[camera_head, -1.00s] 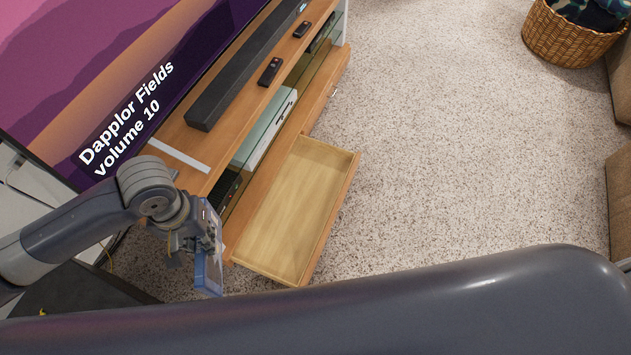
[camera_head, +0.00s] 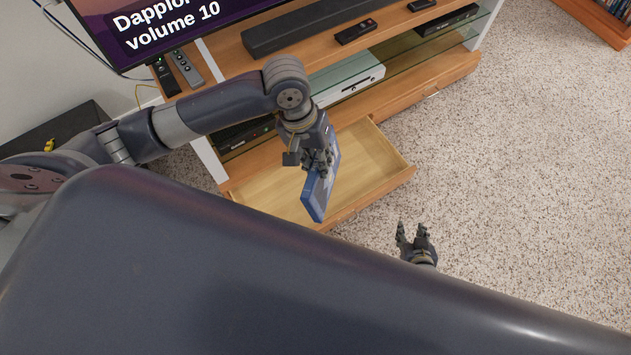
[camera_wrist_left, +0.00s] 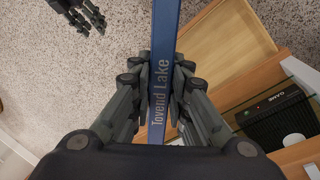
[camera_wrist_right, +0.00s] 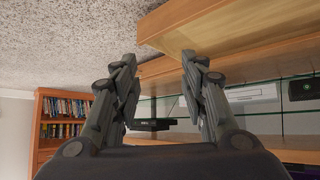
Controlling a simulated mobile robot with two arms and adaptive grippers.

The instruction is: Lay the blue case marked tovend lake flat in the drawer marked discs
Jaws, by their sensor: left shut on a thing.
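The blue case (camera_head: 322,188) is held on edge by my left gripper (camera_head: 318,160), above the open drawer. In the left wrist view its spine (camera_wrist_left: 162,70) reads "Tovend Lake", between the two fingers of my left gripper (camera_wrist_left: 160,85). The open drawer (camera_head: 375,160) is pale wood and looks empty where I can see in; the case and gripper hide part of it. It also shows in the left wrist view (camera_wrist_left: 225,45). No "discs" label is readable. My right gripper (camera_head: 413,238) is open and empty, low over the carpet in front of the drawer; it also shows in the right wrist view (camera_wrist_right: 165,85).
The wooden TV stand (camera_head: 430,90) holds a soundbar (camera_head: 310,27), remotes (camera_head: 356,32) and a white console (camera_head: 350,78) on a glass shelf. The television (camera_head: 150,25) stands behind. A bookshelf (camera_wrist_right: 62,120) shows in the right wrist view. Carpet to the right is clear.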

